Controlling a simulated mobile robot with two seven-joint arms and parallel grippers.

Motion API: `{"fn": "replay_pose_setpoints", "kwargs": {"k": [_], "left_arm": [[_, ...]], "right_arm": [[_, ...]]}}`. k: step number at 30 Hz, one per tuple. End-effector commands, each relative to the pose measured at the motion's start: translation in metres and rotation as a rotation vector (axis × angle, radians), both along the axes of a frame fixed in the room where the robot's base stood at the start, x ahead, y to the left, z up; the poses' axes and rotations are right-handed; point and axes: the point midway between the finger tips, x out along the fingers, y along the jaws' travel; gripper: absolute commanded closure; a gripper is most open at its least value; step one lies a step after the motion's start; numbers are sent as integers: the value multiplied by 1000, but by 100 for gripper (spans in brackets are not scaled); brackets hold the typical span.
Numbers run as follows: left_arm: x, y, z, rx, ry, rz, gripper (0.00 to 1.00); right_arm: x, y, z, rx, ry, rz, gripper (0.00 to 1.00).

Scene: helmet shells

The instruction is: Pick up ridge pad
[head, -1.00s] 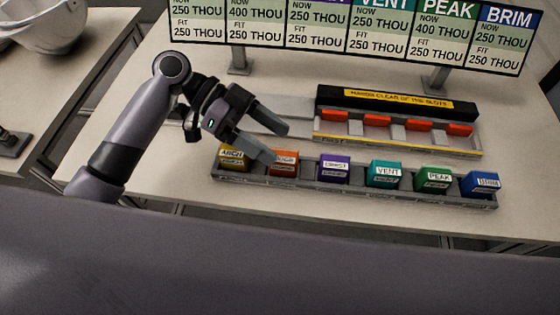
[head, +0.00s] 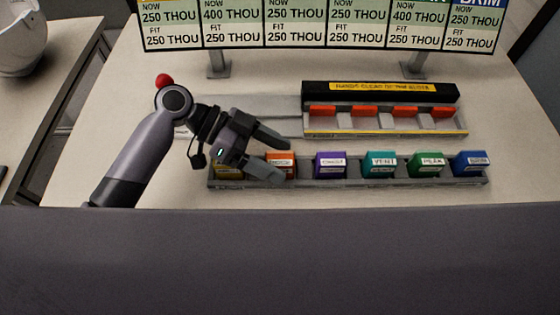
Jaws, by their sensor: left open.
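The ridge pad (head: 284,161) is the orange block, second from the left in the front rack; its label is partly covered and hard to read. My left gripper (head: 281,159) is open. In the picture, its two fingers reach across the pad, one past its upper edge and one across its lower edge. I cannot tell whether they touch it. The pad still sits in the front rack (head: 400,187). The yellow pad (head: 229,172) to its left is mostly hidden by my gripper. My right gripper is not in view.
Purple (head: 331,165), teal (head: 380,164), green (head: 426,163) and blue (head: 471,163) pads stand to the right in the rack. Behind is a slotted fixture (head: 385,130) with orange tabs and a dark warning bar. A sign board (head: 320,25) stands at the back.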

Motion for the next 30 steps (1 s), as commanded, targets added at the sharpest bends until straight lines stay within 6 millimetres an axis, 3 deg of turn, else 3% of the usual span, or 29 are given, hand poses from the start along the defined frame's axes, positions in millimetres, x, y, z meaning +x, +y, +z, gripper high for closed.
{"fn": "replay_pose_setpoints", "kwargs": {"k": [1, 6, 7, 22, 26, 27, 30], "left_arm": [[0, 0, 0, 0, 0, 0, 24], [0, 0, 0, 1, 0, 0, 80], [0, 0, 0, 1, 0, 0, 86], [0, 1, 5, 2, 2, -2, 88], [0, 1, 17, 0, -1, -3, 88], [0, 1, 24, 0, -3, -4, 93], [1, 0, 43, -1, -5, -3, 94]], "right_arm": [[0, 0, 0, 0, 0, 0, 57], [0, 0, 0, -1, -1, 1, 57], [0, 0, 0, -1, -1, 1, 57], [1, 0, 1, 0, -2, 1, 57], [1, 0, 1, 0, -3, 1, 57], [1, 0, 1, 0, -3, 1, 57], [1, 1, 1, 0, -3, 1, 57]]}}
